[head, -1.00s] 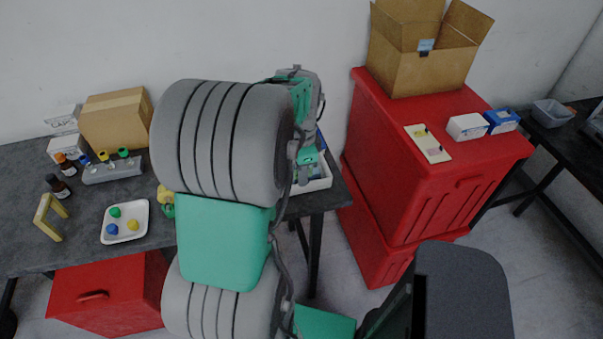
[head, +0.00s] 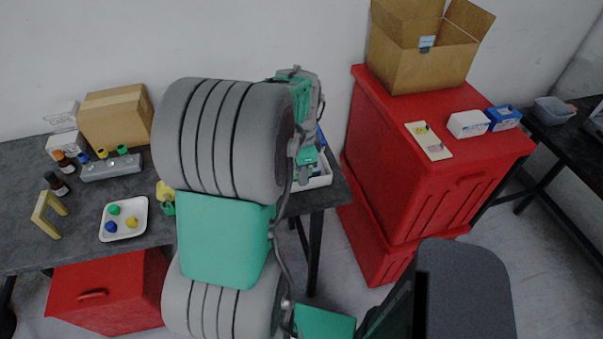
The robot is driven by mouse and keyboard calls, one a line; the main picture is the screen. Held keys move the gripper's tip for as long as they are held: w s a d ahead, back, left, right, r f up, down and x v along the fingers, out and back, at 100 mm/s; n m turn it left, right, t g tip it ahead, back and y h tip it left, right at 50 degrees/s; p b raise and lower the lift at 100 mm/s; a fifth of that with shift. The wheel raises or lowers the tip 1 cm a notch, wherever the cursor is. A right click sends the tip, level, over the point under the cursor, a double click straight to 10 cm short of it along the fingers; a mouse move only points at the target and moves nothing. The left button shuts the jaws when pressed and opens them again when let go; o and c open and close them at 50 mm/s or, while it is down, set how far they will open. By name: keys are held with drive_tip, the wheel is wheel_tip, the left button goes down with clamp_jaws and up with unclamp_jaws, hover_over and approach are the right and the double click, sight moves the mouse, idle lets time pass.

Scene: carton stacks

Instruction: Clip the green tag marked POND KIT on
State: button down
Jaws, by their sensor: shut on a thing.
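My gripper (head: 305,177) points down over the right end of the dark table, at a white tray (head: 322,183). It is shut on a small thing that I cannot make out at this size. The tray holds small blue and green things, partly hidden by my arm. I cannot pick out a green tag or read POND KIT anywhere.
The red container (head: 400,165) has a white box (head: 468,124) and a blue-and-white box (head: 503,118) on top. The dark table (head: 90,215) bears a closed carton (head: 114,118), bottles, a yellow stand (head: 48,214) and a white plate (head: 123,219). My arm hides the table's middle.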

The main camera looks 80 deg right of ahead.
drive_tip(key=shift+a+f, duration=0.1)
drive_tip(key=shift+f, duration=1)
idle(4.7)
drive_tip(key=c, duration=0.9)
unclamp_jaws()
drive_tip(key=shift+r, duration=0.1)
drive_tip(key=shift+c, duration=0.2)
drive_tip(key=shift+r+p, duration=2.1)
drive_tip(key=shift+r, duration=0.9)
